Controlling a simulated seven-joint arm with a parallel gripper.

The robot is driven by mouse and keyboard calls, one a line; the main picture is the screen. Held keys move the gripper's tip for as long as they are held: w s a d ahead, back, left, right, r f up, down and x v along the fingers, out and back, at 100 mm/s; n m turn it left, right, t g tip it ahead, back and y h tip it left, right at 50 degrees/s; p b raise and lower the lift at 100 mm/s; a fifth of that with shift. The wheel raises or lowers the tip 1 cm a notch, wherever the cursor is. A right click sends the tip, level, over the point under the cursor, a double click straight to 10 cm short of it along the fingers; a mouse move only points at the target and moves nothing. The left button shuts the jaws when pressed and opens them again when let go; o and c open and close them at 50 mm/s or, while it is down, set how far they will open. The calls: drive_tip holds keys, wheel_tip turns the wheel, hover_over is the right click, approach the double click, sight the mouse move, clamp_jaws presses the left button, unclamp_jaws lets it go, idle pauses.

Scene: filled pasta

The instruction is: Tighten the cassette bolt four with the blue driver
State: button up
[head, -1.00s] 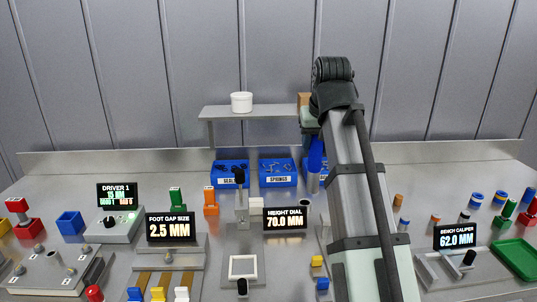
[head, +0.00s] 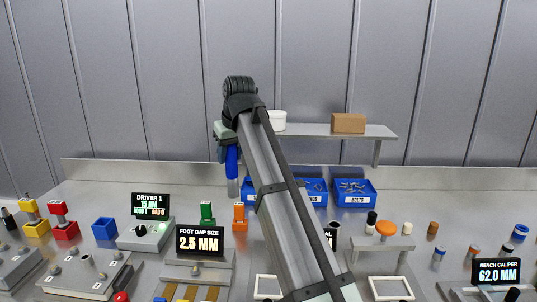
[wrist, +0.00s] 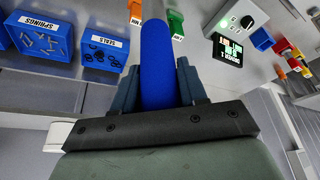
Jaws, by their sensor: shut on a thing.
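My gripper (wrist: 160,95) is shut on the blue driver (wrist: 165,65), whose thick blue handle runs between the fingers in the wrist view. In the head view the driver (head: 232,160) hangs upright below my wrist, in the air left of the blue bins, with a grey shaft below the handle. Its tip is not clear in either view. A low grey plate (head: 82,290) with bolt-like studs and a short post lies at the front left, well away from the driver. I cannot tell which stud is bolt four.
The driver display (head: 150,204) and its dial box (head: 146,238) stand left of my arm. Green (head: 207,213) and orange (head: 239,217) blocks stand near the driver. The foot gap display (head: 200,240) is in front. A raised shelf (head: 345,132) stands behind.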

drive_tip(key=s+a+f+n+g+y, duration=0.1)
drive_tip(key=s+a+n, duration=0.1)
drive_tip(key=a, duration=1.1)
drive_tip(key=s+a+f+n, duration=0.2)
drive_tip(key=a+n, duration=0.1)
drive_tip(key=a, duration=1)
drive_tip(key=s+a+f+n, duration=0.1)
drive_tip(key=s+a, duration=0.2)
drive_tip(key=a, duration=0.4)
drive_tip(key=s+a+f+n+g, duration=0.1)
drive_tip(key=s+a, duration=0.3)
drive_tip(key=a, duration=0.3)
drive_tip(key=s+a+f+n+y, duration=0.1)
drive_tip(key=s+a, duration=0.2)
drive_tip(key=a, duration=0.5)
drive_tip(key=shift+s+f+n+g, duration=0.2)
drive_tip(key=shift+n+g, duration=0.1)
drive_tip(key=shift+g, duration=0.1)
drive_tip(key=shift+f, duration=3.75)
drive_tip(key=shift+r, duration=0.15)
